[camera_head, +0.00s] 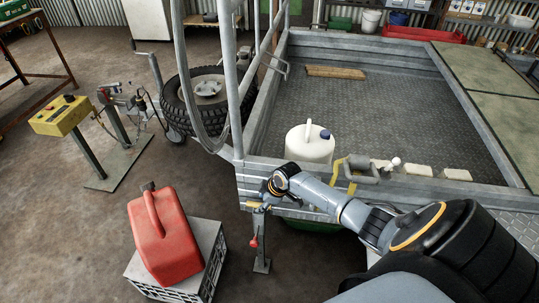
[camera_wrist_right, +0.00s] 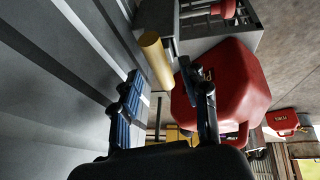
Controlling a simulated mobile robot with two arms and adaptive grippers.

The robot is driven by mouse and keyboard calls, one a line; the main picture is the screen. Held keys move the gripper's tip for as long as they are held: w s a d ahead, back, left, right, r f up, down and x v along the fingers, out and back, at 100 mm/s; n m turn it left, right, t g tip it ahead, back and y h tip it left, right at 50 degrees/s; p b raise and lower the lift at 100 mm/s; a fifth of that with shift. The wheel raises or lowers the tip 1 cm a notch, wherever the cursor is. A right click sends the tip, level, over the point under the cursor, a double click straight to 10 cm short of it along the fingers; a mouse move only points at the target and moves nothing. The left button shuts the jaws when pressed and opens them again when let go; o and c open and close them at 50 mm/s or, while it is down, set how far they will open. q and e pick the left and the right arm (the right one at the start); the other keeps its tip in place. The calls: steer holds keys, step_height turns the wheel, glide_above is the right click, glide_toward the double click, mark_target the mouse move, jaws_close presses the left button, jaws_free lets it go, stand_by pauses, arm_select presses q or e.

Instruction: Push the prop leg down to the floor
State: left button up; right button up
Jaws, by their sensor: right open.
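The prop leg (camera_head: 263,225) is a grey upright post with a red handle (camera_head: 254,242) and a foot plate (camera_head: 262,266), at the trailer's near left corner. I cannot tell if the foot touches the floor. My right gripper (camera_head: 262,197) is at the top of the leg, partly hidden by my arm. In the right wrist view its open fingers (camera_wrist_right: 160,105) stand either side of the line to a yellow bar (camera_wrist_right: 156,60). The bar lies just beyond the fingertips; I cannot tell whether they touch it. My left gripper is out of view.
A red fuel can (camera_head: 163,235) sits on a grey crate (camera_head: 208,270) left of the leg. The trailer wall (camera_head: 300,205) is close beside my gripper. A spare tyre (camera_head: 180,105) and a yellow control box (camera_head: 60,115) stand farther left. Floor between is bare.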

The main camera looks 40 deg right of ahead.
steer(key=v, duration=0.9)
steer(key=shift+s+r, duration=0.15)
steer(key=shift+r, duration=0.1)
